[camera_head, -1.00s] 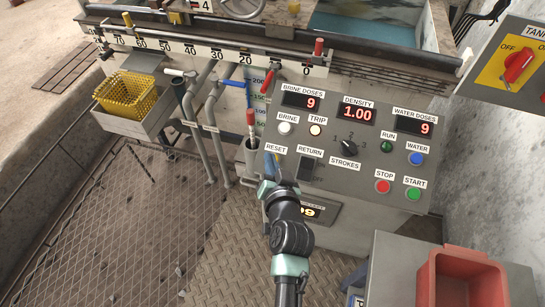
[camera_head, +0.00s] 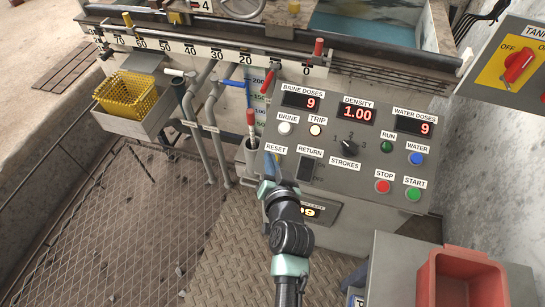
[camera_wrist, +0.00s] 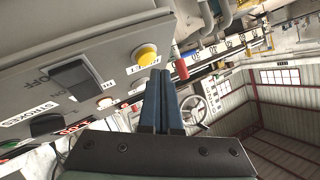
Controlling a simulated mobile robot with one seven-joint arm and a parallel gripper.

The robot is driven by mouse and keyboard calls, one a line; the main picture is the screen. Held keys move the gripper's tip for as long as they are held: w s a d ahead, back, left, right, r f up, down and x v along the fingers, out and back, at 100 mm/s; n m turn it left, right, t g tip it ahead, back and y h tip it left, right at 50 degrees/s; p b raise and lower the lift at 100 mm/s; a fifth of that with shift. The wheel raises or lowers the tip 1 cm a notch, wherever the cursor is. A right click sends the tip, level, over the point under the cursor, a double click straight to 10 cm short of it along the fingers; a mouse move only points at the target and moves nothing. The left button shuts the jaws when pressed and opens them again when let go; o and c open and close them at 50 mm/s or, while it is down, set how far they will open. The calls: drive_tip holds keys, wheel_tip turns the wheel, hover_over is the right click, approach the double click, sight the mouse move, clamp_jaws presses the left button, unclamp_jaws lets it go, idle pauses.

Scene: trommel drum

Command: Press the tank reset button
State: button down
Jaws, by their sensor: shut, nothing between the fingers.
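The reset button (camera_wrist: 147,54) is a yellow round button on the grey control panel, next to the RESET label (camera_wrist: 144,69), in the wrist view. In the head view the RESET label (camera_head: 275,149) shows at the panel's left edge, and the button is hidden behind my gripper. My gripper (camera_head: 270,163) is shut and empty, in front of the panel's left edge just below that label. In the wrist view its dark blue fingertips (camera_wrist: 162,72) are close beside the button and label. I cannot tell whether they touch the button.
The RETURN rocker switch (camera_head: 306,168), white brine button (camera_head: 284,129) and strokes knob (camera_head: 348,147) are to the right on the panel. A red-handled tool stands in a grey tube (camera_head: 250,158) just left of the panel. A red bin (camera_head: 462,280) is at lower right.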

drive_tip(key=shift+w+f+b, duration=0.2)
drive_tip(key=shift+f+b, duration=0.2)
drive_tip(key=shift+b, duration=0.05)
drive_tip(key=shift+w+d+f+b, duration=0.1)
drive_tip(key=shift+w+f+b, duration=0.1)
drive_tip(key=shift+f+b, duration=0.25)
idle(0.8)
drive_tip(key=shift+r, duration=0.15)
drive_tip(key=shift+s+r+p, duration=0.4)
drive_tip(key=shift+r+p, duration=0.25)
drive_tip(key=shift+p, duration=0.25)
drive_tip(key=r+p, duration=0.1)
drive_tip(key=s+r+p, duration=0.1)
drive_tip(key=r+p, duration=0.1)
drive_tip(key=s+a+r+p, duration=0.1)
drive_tip(key=p, duration=0.1)
drive_tip(key=shift+s+r, duration=0.15)
drive_tip(key=shift+r, duration=0.1)
